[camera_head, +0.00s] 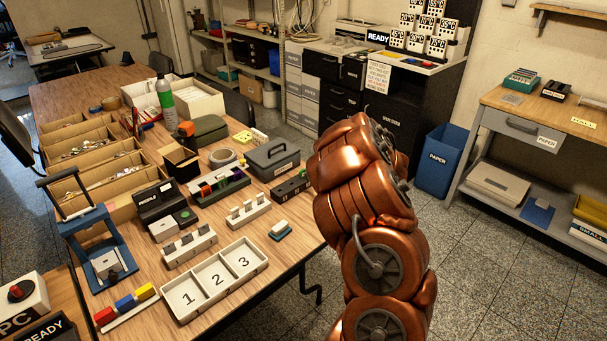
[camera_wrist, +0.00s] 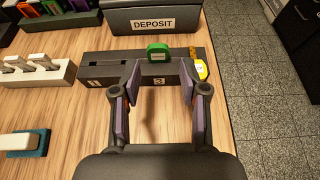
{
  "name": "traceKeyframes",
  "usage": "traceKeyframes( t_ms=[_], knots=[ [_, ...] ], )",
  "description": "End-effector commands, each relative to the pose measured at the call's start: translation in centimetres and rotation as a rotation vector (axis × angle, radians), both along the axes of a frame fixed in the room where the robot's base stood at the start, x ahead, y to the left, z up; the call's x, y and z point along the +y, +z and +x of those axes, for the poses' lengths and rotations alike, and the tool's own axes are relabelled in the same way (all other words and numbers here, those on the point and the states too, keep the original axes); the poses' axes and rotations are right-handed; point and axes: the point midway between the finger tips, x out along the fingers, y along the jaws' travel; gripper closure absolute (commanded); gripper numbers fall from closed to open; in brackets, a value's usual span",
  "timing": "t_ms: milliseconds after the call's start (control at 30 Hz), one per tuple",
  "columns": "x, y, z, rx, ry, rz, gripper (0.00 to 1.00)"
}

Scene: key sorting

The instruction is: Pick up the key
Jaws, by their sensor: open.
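In the wrist view my gripper (camera_wrist: 159,80) is open and empty. Its two fingertips are spread in front of a dark slotted block (camera_wrist: 110,70) marked 1 and 3. A green-tagged piece (camera_wrist: 159,52), apparently a key, stands on the block and shows between the fingers, farther out. A yellow-tagged piece (camera_wrist: 201,70) is at the block's right end, just right of the right finger. The metal parts of both are hidden or too small to see. In the head view the dark block (camera_head: 291,188) lies near the table edge; my arm hides the gripper there.
A grey deposit box (camera_wrist: 152,18) stands right behind the block. A white rack with keys (camera_wrist: 38,72) and a blue-white eraser-like piece (camera_wrist: 25,142) are to the left. A white tray marked 1, 2, 3 (camera_head: 208,301) is at the table's front. Floor lies beyond the right edge.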

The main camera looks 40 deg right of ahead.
Motion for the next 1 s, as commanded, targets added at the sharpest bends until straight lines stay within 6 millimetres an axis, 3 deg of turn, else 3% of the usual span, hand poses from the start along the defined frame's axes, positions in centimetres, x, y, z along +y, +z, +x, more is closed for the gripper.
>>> traceKeyframes(
  t_ms=[533,867,1000],
  knots=[
    [0.3,-2.1,4.0,0.001,-0.001,0.006,0.56],
    [0.2,-2.3,4.5,0.001,-0.002,0.002,0.56],
    [0.2,-2.3,4.5,0.001,-0.002,0.002,0.71]
  ],
)
